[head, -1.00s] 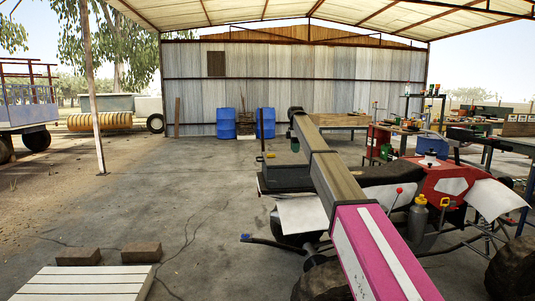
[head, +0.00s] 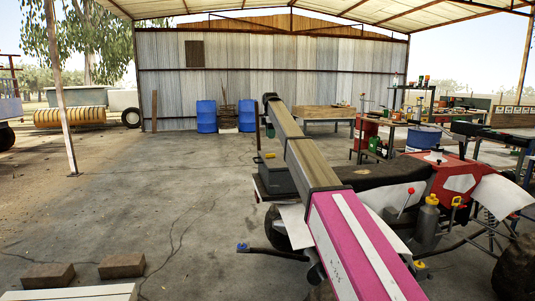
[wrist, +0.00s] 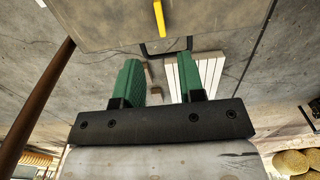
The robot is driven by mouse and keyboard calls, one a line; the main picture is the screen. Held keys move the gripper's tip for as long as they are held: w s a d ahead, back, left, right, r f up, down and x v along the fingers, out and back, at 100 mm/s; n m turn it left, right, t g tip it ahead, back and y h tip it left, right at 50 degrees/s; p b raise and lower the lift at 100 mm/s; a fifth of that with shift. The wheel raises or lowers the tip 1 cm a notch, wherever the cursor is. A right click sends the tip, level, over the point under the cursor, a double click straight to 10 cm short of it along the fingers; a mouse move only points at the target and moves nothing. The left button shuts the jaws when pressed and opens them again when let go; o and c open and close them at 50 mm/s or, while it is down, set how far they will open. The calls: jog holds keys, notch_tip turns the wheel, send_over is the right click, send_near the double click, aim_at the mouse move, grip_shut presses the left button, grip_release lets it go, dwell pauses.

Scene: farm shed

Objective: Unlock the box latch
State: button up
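A dark grey box (head: 281,177) sits on the front of a red quad bike, with a small yellow latch (head: 266,155) at its upper edge. In the wrist view, the box's flat face (wrist: 110,25) fills the top, with the yellow latch (wrist: 159,17) upright on it and a black loop handle (wrist: 166,47) below. My gripper (wrist: 160,62) is open and empty, its two green fingers spread apart. The latch lies ahead of the gap between them, and no contact shows. In the head view my gripper is small and partly hidden behind my arm.
The red quad bike (head: 454,176) stands at right with its levers and wheels. Two bricks (head: 122,265) and white slats (head: 75,293) lie front left. Blue barrels (head: 206,117) and a workbench (head: 330,113) stand farther back.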

notch_tip(320, 180, down, 10)
jog(key=shift+f, duration=0.15)
dwell(0.3)
grip_shut()
